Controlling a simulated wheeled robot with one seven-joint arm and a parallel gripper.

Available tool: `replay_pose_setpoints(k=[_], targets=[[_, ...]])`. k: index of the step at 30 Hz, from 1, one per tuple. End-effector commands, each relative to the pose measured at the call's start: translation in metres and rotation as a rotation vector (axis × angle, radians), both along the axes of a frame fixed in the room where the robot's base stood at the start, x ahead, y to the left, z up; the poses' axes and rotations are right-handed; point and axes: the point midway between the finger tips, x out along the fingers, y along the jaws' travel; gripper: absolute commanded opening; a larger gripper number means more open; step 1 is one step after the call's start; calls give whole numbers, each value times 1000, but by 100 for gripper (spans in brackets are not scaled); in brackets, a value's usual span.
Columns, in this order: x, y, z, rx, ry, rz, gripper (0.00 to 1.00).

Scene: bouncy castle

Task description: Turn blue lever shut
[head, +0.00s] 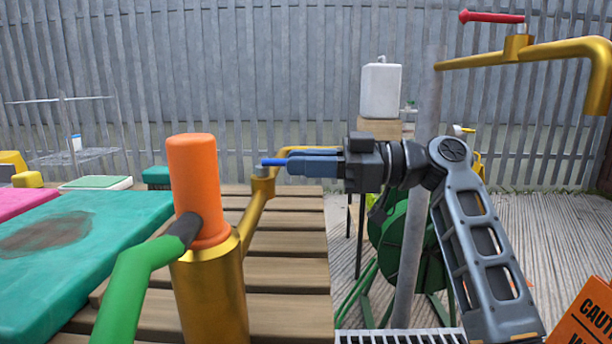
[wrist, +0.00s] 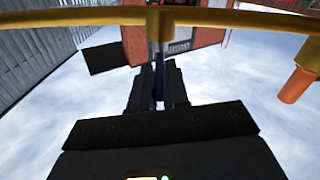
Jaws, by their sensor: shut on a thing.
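The blue lever (head: 273,162) sits on top of a brass tap (head: 263,187) above the wooden slats, left of centre in the head view. In the wrist view my gripper's fingers (wrist: 158,88) close around the dark blue lever (wrist: 158,82), just below the brass pipe (wrist: 215,18) that crosses the top.
An orange cylinder (head: 194,185) on a brass post with a green arm (head: 135,285) stands close in front, left of the tap. A red lever (head: 491,17) tops another brass pipe (head: 540,52) at upper right. A green hose reel (head: 400,245) and grey post (head: 415,220) stand behind my arm.

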Motion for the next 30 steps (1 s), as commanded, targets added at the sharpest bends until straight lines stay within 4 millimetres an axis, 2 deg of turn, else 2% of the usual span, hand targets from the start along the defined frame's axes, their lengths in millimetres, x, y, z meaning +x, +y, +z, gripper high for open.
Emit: replay_pose_setpoints(k=[19, 20, 21, 26, 30], targets=[[2, 1, -1, -1, 2, 47, 0], [2, 1, -1, -1, 2, 47, 18], [2, 1, -1, -1, 2, 47, 22], [1, 1, -1, -1, 1, 47, 37], [1, 1, -1, -1, 1, 47, 38]])
